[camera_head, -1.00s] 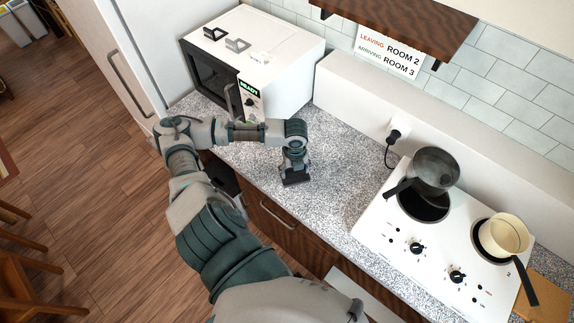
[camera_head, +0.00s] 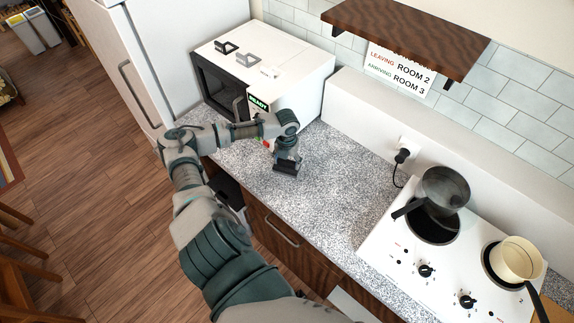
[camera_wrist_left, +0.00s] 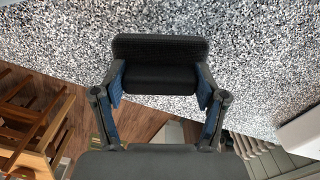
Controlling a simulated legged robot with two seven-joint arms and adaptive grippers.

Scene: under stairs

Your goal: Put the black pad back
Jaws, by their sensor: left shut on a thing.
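My left gripper (camera_head: 286,157) is shut on the black pad (camera_head: 286,168) over the speckled counter, in front of the microwave. In the left wrist view the gripper (camera_wrist_left: 160,86) has one finger at each side of the pad (camera_wrist_left: 160,62), which is a dark block with rounded corners. I cannot tell how high the pad is above the counter. The white microwave (camera_head: 306,80) has a black frame-like piece (camera_head: 226,47), a grey one (camera_head: 249,60) and a small white label (camera_head: 268,72) on its top. My right gripper is not in view.
The counter (camera_head: 335,185) is clear between the microwave and the white stove (camera_head: 395,255). A dark pan (camera_head: 445,187) and a cream pot (camera_head: 516,257) stand on the stove. A wooden shelf (camera_head: 405,32) overhangs the back wall. A white fridge (camera_head: 130,60) stands left.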

